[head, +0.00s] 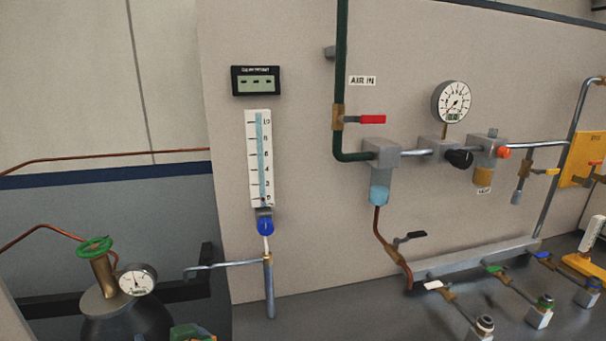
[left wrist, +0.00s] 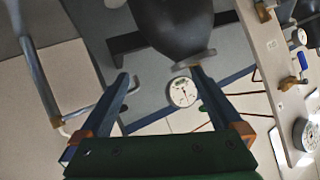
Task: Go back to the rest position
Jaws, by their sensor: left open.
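My left gripper (head: 192,333) shows only as a small green and orange piece at the bottom edge of the head view, in front of the dark gas cylinder (head: 125,328). In the left wrist view my left gripper (left wrist: 160,78) is open, its two dark fingers spread wide with nothing held between them. The cylinder (left wrist: 172,25) and its round white gauge (left wrist: 183,92) show beyond the fingers, apart from them as far as I can tell. My right gripper is in neither view.
A panel carries a flow tube (head: 260,155), a digital display (head: 256,81), a red-handled valve (head: 372,119) and a pressure gauge (head: 452,101). A grey manifold (head: 470,259) with several small valves lies on the dark bench (head: 345,313).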

